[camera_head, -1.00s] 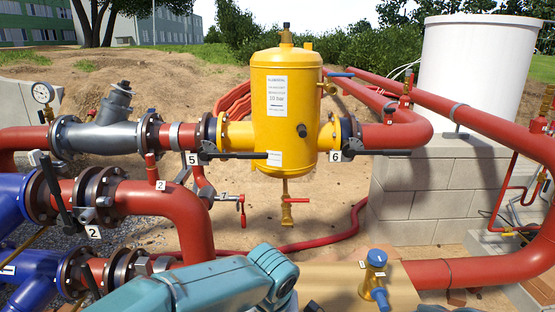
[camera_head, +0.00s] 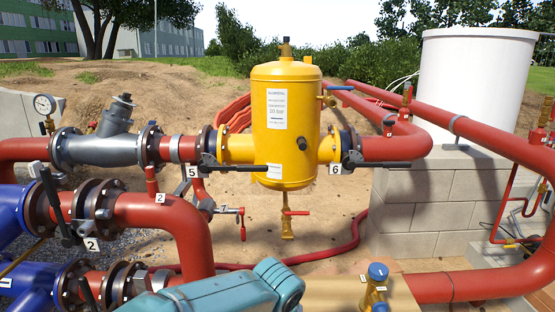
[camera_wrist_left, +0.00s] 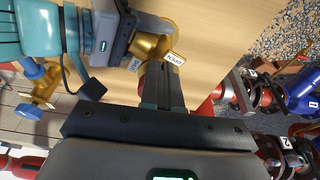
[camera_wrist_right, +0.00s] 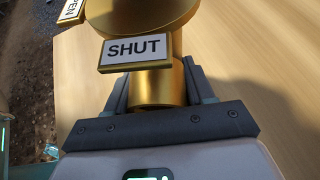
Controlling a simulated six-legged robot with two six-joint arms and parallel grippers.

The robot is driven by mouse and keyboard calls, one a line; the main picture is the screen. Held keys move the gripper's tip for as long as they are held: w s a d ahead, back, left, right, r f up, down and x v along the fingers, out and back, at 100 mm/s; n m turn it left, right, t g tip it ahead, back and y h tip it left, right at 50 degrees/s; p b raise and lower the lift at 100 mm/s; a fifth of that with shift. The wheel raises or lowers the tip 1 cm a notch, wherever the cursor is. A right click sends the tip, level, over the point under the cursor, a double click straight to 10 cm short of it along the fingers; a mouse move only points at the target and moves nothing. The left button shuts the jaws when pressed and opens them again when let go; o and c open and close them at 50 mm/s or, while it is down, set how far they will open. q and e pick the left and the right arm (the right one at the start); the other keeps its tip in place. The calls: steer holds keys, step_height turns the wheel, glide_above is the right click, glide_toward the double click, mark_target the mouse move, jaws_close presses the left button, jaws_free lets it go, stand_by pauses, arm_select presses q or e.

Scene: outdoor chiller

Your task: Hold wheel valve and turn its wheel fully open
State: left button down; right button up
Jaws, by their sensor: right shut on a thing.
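A SHUT tag (camera_wrist_right: 135,51) faces the camera and an OPEN tag (camera_wrist_right: 70,10) is at the upper left. My right gripper (camera_wrist_right: 160,92) is shut around the body below the SHUT tag. In the left wrist view, part of the brass valve (camera_wrist_left: 158,28) shows beside my right gripper. My left gripper (camera_wrist_left: 160,78) has its fingers together, with the tips close to the valve. Contact is unclear. Neither gripper shows in the head view.
The valve stands over a wooden board (camera_head: 335,294). Another brass valve with a blue cap (camera_head: 378,272) stands near it at the right. Red pipes (camera_head: 185,215), blue fittings (camera_head: 22,278) and a yellow tank (camera_head: 285,120) lie beyond.

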steer(key=shift+s, duration=0.1)
arm_select(q)
steer(key=w+v, duration=0.1)
steer(key=v, duration=0.5)
steer(key=shift+s, duration=0.15)
stand_by(0.3)
steer(key=shift+r, duration=0.15)
arm_select(e)
steer(key=o, duration=0.9)
